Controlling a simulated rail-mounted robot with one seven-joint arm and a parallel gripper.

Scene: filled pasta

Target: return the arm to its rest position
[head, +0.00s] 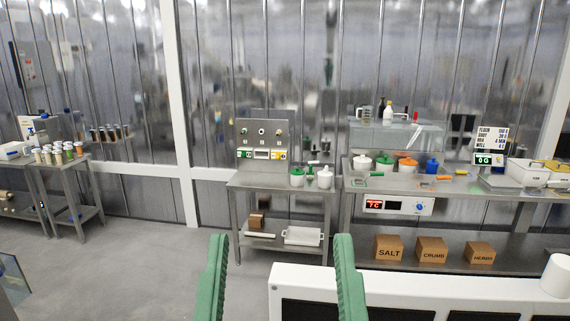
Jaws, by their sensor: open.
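My gripper (281,240) rises from the bottom edge of the head view, slightly left of centre to centre. Its two green fingers point up and stand wide apart, with nothing between them. The gripper is open and empty. Between and beyond the fingers I see the floor and a steel table (275,183) in the distance. The rest of my arm is not clearly seen.
A white unit with dark panels (420,290) is close at the lower right, beside the right finger. Steel benches with pots and boxes labelled SALT (388,248), CRUMB and HERBS stand farther back. Another steel table (75,163) holds several small jars.

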